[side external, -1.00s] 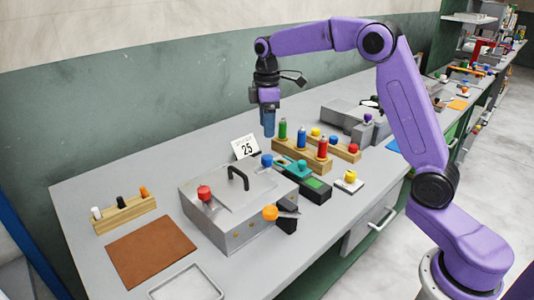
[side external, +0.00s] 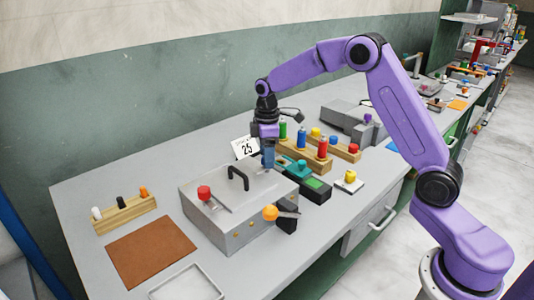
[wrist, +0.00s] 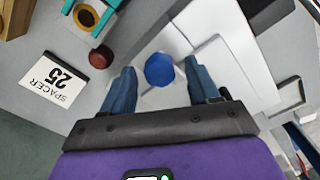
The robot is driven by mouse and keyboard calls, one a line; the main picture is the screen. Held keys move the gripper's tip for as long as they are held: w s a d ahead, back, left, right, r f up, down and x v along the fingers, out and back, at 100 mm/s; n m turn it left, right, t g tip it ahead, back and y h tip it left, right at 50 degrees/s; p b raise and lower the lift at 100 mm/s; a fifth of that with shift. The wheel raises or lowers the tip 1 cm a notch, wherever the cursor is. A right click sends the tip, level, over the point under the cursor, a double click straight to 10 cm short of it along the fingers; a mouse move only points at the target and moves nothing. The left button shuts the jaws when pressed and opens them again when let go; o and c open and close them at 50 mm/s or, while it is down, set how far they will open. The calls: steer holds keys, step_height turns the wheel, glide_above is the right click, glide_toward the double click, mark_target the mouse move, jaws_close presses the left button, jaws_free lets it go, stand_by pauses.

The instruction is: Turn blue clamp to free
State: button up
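The blue clamp (wrist: 159,69) shows as a round blue knob in the wrist view, between my two fingers and slightly ahead of their tips. It belongs to the metal press box (side external: 225,228), at its back right corner. My gripper (wrist: 162,88) is open, with a finger on each side of the knob and visible gaps to it. In the side view my gripper (side external: 268,166) points down over that corner, and its blue fingers hide the clamp. Whether the fingertips are down at the knob's height I cannot tell.
The box lid carries a black handle (side external: 238,178); a red knob (side external: 204,193) and orange knob (side external: 270,213) are at its other corners. A "25" card (side external: 246,147), teal device (side external: 299,168) and wooden peg block (side external: 303,152) stand close by. A brown mat (side external: 150,250) lies in front left.

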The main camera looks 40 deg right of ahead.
steer(key=c, duration=0.9)
steer(key=shift+c, duration=0.2)
steer(key=shift+m, duration=0.4)
steer(key=m, duration=0.3)
steer(key=shift+m, duration=0.4)
steer(key=m, duration=1.3)
steer(key=shift+r+m, duration=0.1)
steer(key=shift+m, duration=0.2)
